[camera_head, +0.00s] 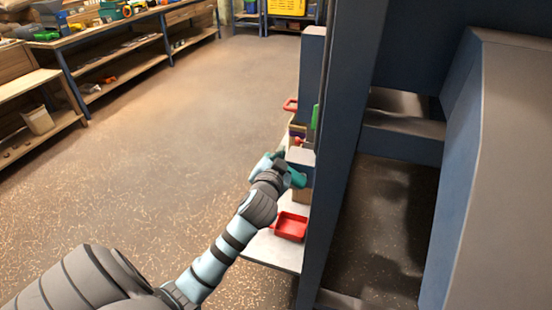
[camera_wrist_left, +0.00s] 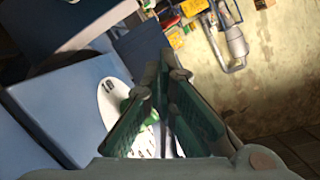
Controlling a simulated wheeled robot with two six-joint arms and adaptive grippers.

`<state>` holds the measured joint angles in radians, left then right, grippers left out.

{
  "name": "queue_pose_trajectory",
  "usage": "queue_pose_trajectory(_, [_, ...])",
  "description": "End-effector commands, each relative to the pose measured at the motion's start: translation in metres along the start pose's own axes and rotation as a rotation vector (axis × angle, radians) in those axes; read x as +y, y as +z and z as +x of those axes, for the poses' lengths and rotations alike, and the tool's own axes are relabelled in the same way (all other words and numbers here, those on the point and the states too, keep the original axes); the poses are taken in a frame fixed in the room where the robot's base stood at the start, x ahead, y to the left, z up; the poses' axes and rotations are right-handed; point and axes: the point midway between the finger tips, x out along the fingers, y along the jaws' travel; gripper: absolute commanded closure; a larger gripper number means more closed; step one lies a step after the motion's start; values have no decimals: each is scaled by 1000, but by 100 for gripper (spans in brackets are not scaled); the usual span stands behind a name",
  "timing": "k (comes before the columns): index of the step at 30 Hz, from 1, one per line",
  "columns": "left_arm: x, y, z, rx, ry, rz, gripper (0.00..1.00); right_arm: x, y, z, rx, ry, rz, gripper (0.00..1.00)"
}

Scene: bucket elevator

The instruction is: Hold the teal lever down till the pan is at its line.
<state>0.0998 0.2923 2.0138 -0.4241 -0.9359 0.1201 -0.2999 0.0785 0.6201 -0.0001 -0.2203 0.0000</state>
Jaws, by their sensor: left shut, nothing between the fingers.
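My left gripper (camera_head: 283,157) reaches to the front of the machine beside the blue frame. In the left wrist view, its dark teal fingers (camera_wrist_left: 163,75) come together with nothing between them. A teal piece (camera_head: 297,178) shows beside the gripper in the head view; I cannot tell whether it is the lever or part of the gripper. A red tray-like pan (camera_head: 291,226) sits on the pale bench below. A white rounded plate (camera_wrist_left: 113,86) with a dark mark shows beyond the fingers, partly hidden by them. I cannot make out the pan's line. My right gripper is out of view.
A tall dark blue post (camera_head: 345,150) stands just right of the gripper and hides part of the bench. A green piece (camera_head: 315,117) and a red handle-like piece (camera_head: 290,104) are farther back. Wooden workbenches (camera_head: 110,55) line the far left. The floor between is clear.

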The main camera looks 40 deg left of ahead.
Motion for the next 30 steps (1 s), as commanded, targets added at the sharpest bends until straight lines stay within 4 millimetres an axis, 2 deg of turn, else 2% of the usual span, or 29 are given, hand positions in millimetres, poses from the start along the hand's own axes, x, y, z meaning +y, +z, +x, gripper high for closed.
queue_pose_trajectory(3, [1,2,27,0,-2,0,100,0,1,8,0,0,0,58])
queue_pose_trajectory(7, [1,6,52,-2,0,1,100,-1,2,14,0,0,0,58])
queue_pose_trajectory(10, [2,24,54,-2,1,2,100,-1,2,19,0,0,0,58])
queue_pose_trajectory(15, [1,38,57,-1,2,1,100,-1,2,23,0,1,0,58])
queue_pose_trajectory(30, [4,38,58,3,9,-9,100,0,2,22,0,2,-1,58])
